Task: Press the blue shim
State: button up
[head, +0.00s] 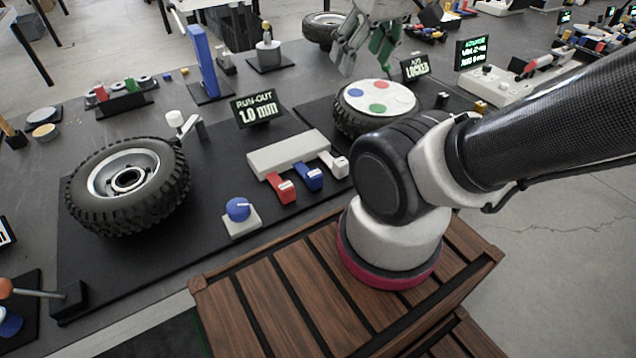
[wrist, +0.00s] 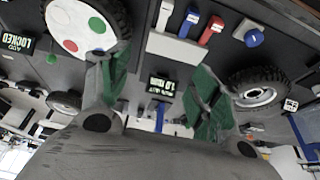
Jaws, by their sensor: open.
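The blue shim (head: 309,177) is a small blue tab on the front edge of a white block (head: 288,153). It sits between a red shim (head: 281,188) and a white shim (head: 335,164). In the wrist view the blue shim (wrist: 188,25) shows near the top, beyond the fingers, with the red (wrist: 212,30) and white ones beside it. My gripper (head: 366,50) is open and empty, with green finger pads. In the head view it is high at the top, above and behind the disc with coloured spots. It is apart from the shims. The wrist view shows its spread fingers (wrist: 160,68).
A blue ball knob (head: 238,208) on a white base stands in front left of the shims. A wheel (head: 128,180) lies at left. A sign reading "RUN-OUT 1.0 mm" (head: 257,108) stands behind the block. A spotted disc (head: 380,97) on another tyre is at right.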

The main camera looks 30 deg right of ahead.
aim_at(313, 178)
jog(key=k+j, duration=0.8)
jog(key=k, duration=0.25)
jog(key=j+z, duration=0.05)
